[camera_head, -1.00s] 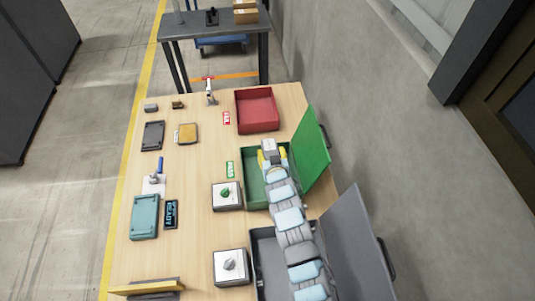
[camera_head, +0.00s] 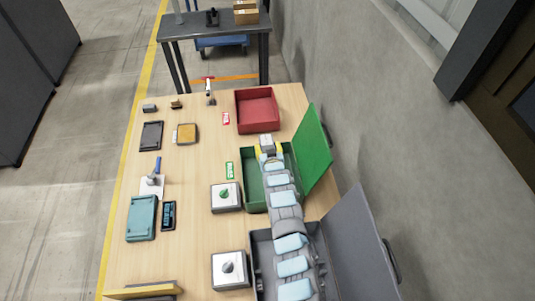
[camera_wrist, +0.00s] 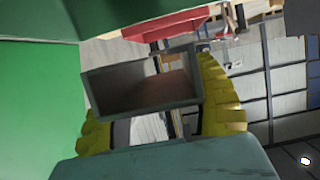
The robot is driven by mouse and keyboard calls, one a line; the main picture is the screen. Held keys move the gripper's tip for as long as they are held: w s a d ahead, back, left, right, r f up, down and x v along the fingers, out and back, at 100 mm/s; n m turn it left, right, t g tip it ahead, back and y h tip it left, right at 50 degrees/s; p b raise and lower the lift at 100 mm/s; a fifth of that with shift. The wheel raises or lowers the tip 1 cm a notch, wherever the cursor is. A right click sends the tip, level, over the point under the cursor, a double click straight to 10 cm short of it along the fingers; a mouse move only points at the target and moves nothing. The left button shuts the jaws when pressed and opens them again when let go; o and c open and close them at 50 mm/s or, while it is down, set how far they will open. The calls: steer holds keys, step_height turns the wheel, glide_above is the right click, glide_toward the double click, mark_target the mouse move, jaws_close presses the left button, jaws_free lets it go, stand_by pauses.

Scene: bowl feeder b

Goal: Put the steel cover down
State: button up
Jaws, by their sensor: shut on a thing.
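The steel cover is a small grey open-sided box (camera_wrist: 150,92). In the head view it shows as a small light grey block (camera_head: 266,141). My gripper (camera_wrist: 158,112) has its yellow fingers shut on it, one on each side; its hollow side faces the wrist camera. In the head view my gripper (camera_head: 268,152) is over the far end of the green box (camera_head: 254,188). Its height above the box is hard to tell. My arm hides part of the green box's inside.
The green lid (camera_head: 314,150) stands open close at the right. A red bin (camera_head: 257,110) lies just beyond. Two knob boxes (camera_head: 226,197) (camera_head: 230,269) stand left of the arm. A grey box (camera_head: 262,262) with an open lid is nearer.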

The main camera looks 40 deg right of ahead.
steer(key=f, duration=0.1)
steer(key=f+b, duration=0.2)
steer(key=shift+w+d+f, duration=0.1)
steer(key=shift+w+d, duration=0.05)
steer(key=shift+w, duration=0.15)
steer(key=shift+f, duration=0.15)
steer(key=shift+f, duration=0.1)
steer(key=shift+f+b, duration=0.3)
steer(key=shift+b, duration=0.05)
steer(key=shift+f, duration=0.1)
steer(key=o, duration=1.2)
